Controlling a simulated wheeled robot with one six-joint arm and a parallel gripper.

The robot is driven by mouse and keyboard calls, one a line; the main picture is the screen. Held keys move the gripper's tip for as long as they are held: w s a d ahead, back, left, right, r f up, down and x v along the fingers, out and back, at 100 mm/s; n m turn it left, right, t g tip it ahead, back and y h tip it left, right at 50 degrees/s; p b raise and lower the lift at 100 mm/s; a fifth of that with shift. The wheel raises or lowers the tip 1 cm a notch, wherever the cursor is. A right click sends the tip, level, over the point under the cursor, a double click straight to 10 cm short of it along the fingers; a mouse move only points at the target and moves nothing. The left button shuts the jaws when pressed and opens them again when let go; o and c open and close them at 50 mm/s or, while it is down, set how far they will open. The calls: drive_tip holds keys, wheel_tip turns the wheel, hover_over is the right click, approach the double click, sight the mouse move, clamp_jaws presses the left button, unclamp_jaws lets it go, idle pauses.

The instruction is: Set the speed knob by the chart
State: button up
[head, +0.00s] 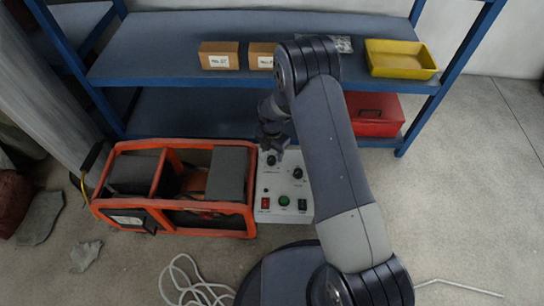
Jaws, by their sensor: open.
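A light grey control panel (265,187) sits on the right end of an orange-framed machine (250,222). It bears two black knobs: an upper left knob (271,160) and a knob to its right (297,173). Which one is the speed knob cannot be told, as the labels are too small to read. My gripper (270,146) is open, over the panel's top edge near the upper left knob. Contact cannot be told. A white plate (128,220) with a dark mark is on the machine's front left. No chart can be made out clearly.
Below the knobs are a red switch (265,203), a green button (284,200) and a dark switch (302,204). Behind stands a blue shelf (180,45) with cardboard boxes (219,55), a yellow tray (400,72) and a red toolbox (375,127). A pale cable (190,285) lies on the floor.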

sight(272, 158)
drive_tip(key=shift+f, duration=1.5)
drive_tip(key=c, duration=1)
